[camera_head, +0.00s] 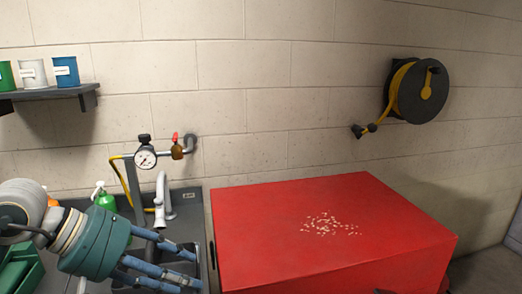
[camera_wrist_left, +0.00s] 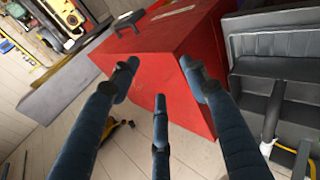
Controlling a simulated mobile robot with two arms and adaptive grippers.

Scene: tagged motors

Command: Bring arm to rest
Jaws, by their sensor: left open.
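My left arm comes in from the left in the head view, and its left gripper (camera_head: 172,264) hangs over the dark sink counter. Its blue fingers are spread and nothing is between them. In the left wrist view the left gripper (camera_wrist_left: 160,85) shows open and empty, with three fingers apart. My right gripper is in neither view.
The red cabinet (camera_head: 300,225) with pale bits (camera_head: 331,225) on top stands right of the counter. A tap (camera_head: 161,200), a gauge (camera_head: 145,157) and a green bottle (camera_head: 103,198) are near the gripper. A shelf (camera_head: 50,93) and a hose reel (camera_head: 418,92) are on the wall.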

